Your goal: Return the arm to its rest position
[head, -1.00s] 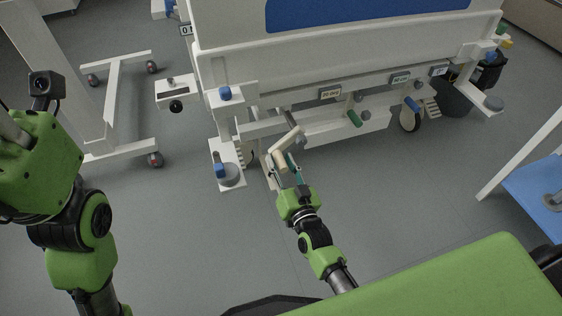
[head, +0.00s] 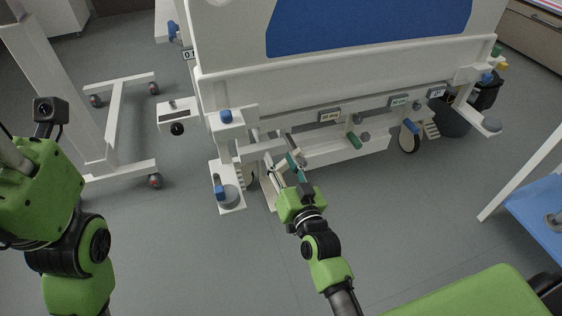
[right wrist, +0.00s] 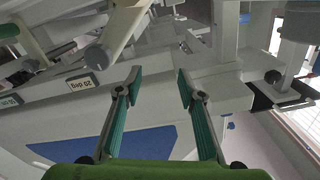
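My right gripper (head: 285,163) is in front of the bed's lower frame in the head view. In the right wrist view its two teal-padded fingers (right wrist: 159,82) stand apart with nothing between them. A beige bar (right wrist: 122,32) hangs beyond the fingertips, to the left, and looks apart from them. My right arm (head: 322,246) reaches from the bottom of the head view to the bed. My left arm (head: 75,248) is bent upright at the left edge. The left gripper's fingers are cut off or hidden there.
The white bed (head: 330,88) with label plates, coloured knobs and a pedal (head: 229,196) fills the upper middle. A white wheeled stand (head: 118,128) is at left. A blue-shelved cart (head: 540,205) is at right. Grey floor between them is clear.

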